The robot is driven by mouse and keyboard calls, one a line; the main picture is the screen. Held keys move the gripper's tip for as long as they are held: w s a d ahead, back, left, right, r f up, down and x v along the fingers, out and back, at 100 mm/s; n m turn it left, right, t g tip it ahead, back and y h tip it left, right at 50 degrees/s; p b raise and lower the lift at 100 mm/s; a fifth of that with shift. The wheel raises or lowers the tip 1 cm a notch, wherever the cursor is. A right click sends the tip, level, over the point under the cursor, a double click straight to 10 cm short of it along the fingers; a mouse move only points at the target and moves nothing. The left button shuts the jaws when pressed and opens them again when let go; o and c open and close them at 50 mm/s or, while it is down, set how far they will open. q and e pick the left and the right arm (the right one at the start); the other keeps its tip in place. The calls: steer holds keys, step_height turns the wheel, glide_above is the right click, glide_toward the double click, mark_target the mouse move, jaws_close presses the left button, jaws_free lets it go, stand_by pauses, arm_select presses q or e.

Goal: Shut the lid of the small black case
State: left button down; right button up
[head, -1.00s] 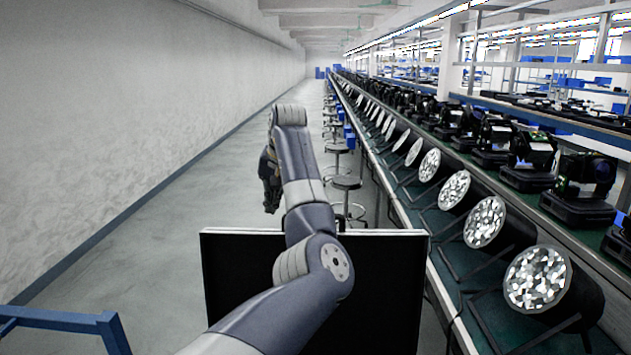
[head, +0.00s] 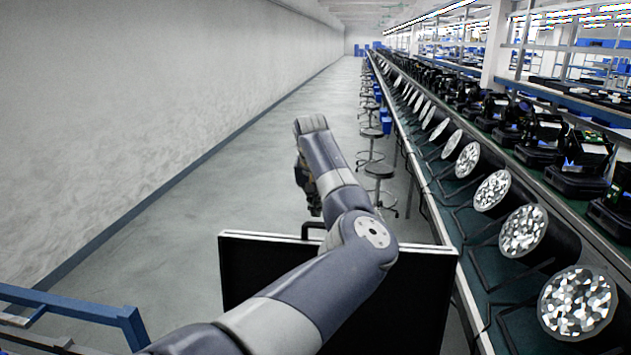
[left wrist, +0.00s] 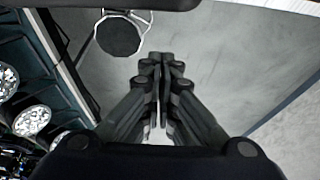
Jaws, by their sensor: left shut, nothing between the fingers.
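The small black case shows its black lid (head: 262,285) standing upright, with a pale rim along its top edge. A dark handle (head: 313,226) sticks up at that edge. My left arm crosses in front of the lid and hides its middle. My left gripper (head: 312,208) is beyond the lid's top edge, partly hidden by my arm. In the left wrist view my left gripper (left wrist: 162,62) has its fingers together with nothing between them, above the grey floor. The inside of the case is hidden. My right gripper is not in view.
A long bench (head: 470,250) with a row of par cans (head: 524,231) runs along the right. Round stools (head: 380,171) stand beside it. A blue frame (head: 75,304) is at the lower left. The floor (head: 215,205) between wall and stools is clear.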

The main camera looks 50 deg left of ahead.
arm_select(q)
steer(key=s, duration=0.1)
steer(key=s+d+p, duration=0.1)
steer(key=s+d, duration=0.1)
steer(key=shift+d+r+p, duration=0.2)
steer(key=shift+r+p, duration=0.05)
steer(key=shift+p, duration=0.1)
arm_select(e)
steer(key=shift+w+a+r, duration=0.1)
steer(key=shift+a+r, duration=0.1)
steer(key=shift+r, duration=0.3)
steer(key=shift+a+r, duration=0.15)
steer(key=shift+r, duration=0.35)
arm_select(q)
steer(key=shift+s+d, duration=0.1)
